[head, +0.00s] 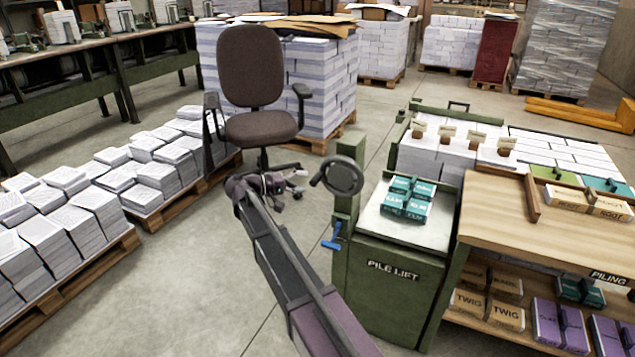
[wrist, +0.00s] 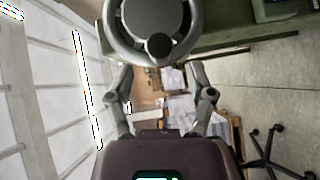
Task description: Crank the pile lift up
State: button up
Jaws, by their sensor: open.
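The green pile lift (head: 385,290) stands right of centre in the head view, its name on the front. A dark round handwheel (head: 343,177) with a small knob sits on its left post. It also fills the upper middle of the wrist view (wrist: 190,20), its knob (wrist: 159,47) towards me. A blue handle (head: 332,237) sticks out lower on the lift's left side. My gripper (wrist: 163,97) has its fingers spread with nothing between them. The wheel's knob is above the fingers in the wrist view, apart from them. In the head view, my gripper (head: 280,183) is left of the wheel.
Teal packs (head: 408,197) lie on the lift's white top. A wooden piling table (head: 550,235) adjoins it on the right. An office chair (head: 255,90) stands behind my gripper. Paper pallets (head: 75,275) line the left.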

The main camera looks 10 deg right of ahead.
aim_at(316, 180)
jog(key=shift+w+d+f, duration=0.15)
jog(key=shift+w+d, duration=0.05)
jog(key=shift+d, duration=1)
jog(key=shift+w+d+f, duration=0.1)
jog(key=shift+w+d, duration=0.1)
jog(key=shift+d, duration=0.95)
